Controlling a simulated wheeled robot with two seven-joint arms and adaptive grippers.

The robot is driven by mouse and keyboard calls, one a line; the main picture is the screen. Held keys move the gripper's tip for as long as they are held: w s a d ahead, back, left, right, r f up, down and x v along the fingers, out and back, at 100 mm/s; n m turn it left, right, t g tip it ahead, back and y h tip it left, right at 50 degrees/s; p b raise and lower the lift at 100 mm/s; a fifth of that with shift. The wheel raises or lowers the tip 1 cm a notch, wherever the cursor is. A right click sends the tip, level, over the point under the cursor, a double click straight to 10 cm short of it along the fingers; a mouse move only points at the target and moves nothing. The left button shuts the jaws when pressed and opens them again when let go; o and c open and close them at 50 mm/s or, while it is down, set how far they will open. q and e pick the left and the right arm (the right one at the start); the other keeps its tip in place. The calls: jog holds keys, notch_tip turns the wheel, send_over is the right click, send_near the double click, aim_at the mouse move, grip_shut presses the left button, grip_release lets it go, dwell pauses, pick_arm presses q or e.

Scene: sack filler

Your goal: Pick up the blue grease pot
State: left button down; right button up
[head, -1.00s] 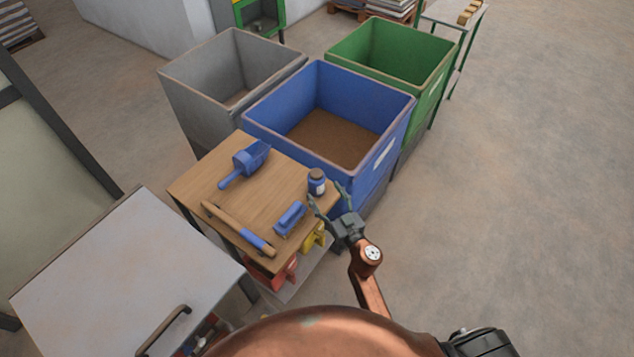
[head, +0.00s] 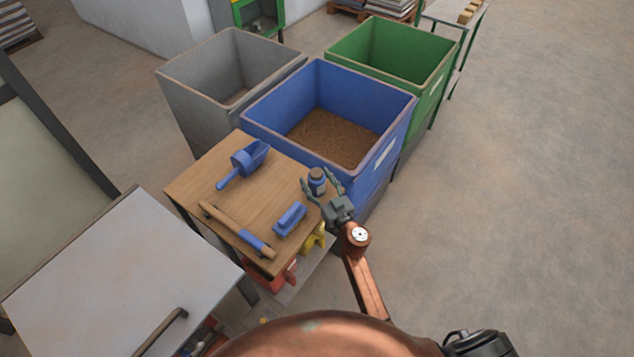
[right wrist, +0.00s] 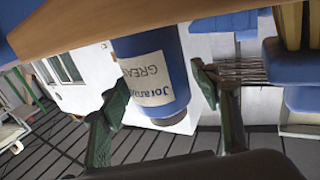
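The blue grease pot (head: 317,181) stands upright at the right corner of the wooden table (head: 262,198), with a pale label. In the right wrist view the pot (right wrist: 158,72) appears upside down, its label reading "GREASE". My right gripper (head: 320,186) is open, with one finger on each side of the pot. In the wrist view the right finger is clear of the pot, with a small gap. The left finger is close to it; I cannot tell if it touches. My left gripper is not in view.
A blue scoop (head: 243,163), a blue brush (head: 290,219) and a wooden-handled tool (head: 237,229) lie on the table. A blue bin (head: 398,140) of brown grain stands just behind. Grey (head: 180,100) and green (head: 425,85) bins flank it. The floor at right is clear.

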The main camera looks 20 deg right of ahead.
jog(key=c, duration=1.2)
jog(key=shift+r, duration=0.1)
